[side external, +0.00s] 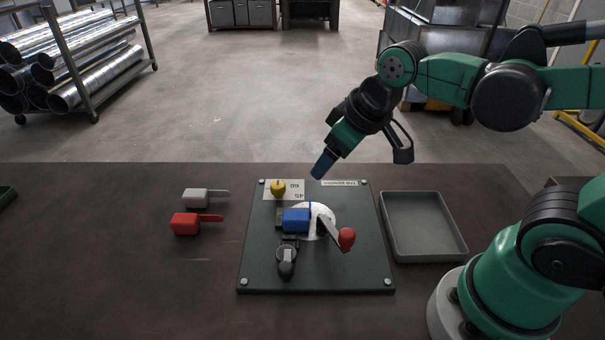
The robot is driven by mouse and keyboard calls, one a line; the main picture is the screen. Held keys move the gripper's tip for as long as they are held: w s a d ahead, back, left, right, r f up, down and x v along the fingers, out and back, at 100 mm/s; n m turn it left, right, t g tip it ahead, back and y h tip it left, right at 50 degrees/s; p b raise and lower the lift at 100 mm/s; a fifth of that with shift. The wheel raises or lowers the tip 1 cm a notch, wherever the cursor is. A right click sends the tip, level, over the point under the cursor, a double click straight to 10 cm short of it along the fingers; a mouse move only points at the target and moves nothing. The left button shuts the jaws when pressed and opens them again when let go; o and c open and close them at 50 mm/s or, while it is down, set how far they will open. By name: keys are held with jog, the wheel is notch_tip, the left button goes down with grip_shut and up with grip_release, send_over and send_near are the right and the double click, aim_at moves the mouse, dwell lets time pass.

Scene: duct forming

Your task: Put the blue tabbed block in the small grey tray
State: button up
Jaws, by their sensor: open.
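The blue tabbed block (296,221) sits on a dark green fixture plate (258,265), over a white round dial. Its tab is hard to make out beside the nearby fixture parts. The small grey tray (424,226) lies just right of the plate and is empty. My gripper (322,165) is open, tilted down and left, above the back edge of the plate. It is apart from the blue block, up and to the right of it in the picture. The gap between its fingers does not show clearly.
A grey tabbed block (203,197) and a red tabbed block (193,223) lie to the left. The table's left front is clear.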

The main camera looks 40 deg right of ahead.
jog(key=shift+o, duration=0.5)
jog(key=shift+s+d+r+m+t, duration=0.15)
jog(key=shift+s+d+m+t, duration=0.45)
jog(key=shift+m+t, duration=0.4)
jog(key=shift+w, duration=0.1)
jog(key=n+g, duration=0.7)
jog(key=n, duration=0.1)
send_over(296, 215)
jog(key=f, duration=0.4)
jog(key=shift+d+f, duration=0.25)
jog(key=shift+d, duration=0.05)
jog(key=shift+a+f+n, duration=0.3)
jog(key=shift+f, duration=3.1)
grip_shut()
